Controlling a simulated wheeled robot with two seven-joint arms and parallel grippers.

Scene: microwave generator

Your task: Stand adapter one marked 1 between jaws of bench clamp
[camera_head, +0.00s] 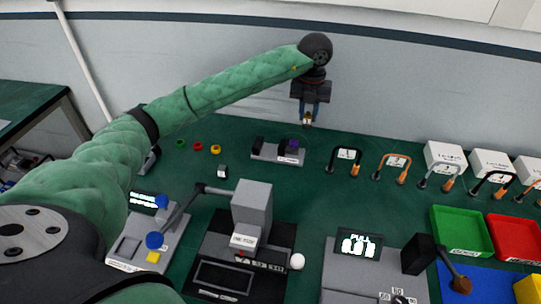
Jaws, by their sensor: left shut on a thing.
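My left gripper (308,117) points down near the back wall, above the far side of the green bench. It is shut on a small brass-coloured piece, probably the adapter (307,121); no mark 1 can be read on it. The bench clamp (275,153) is a low grey base with a dark block (258,143) at its left and a dark purplish part (293,145) at its right. The held piece is above and slightly right of the clamp in the picture, apart from it. My right gripper is out of view.
Red, green and yellow rings (198,146) and a small black-and-white block (222,171) lie left of the clamp. A grey press-like device (252,208) stands in front. Cable loops (345,158), white boxes (444,156) and a green tray (461,231) are at right.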

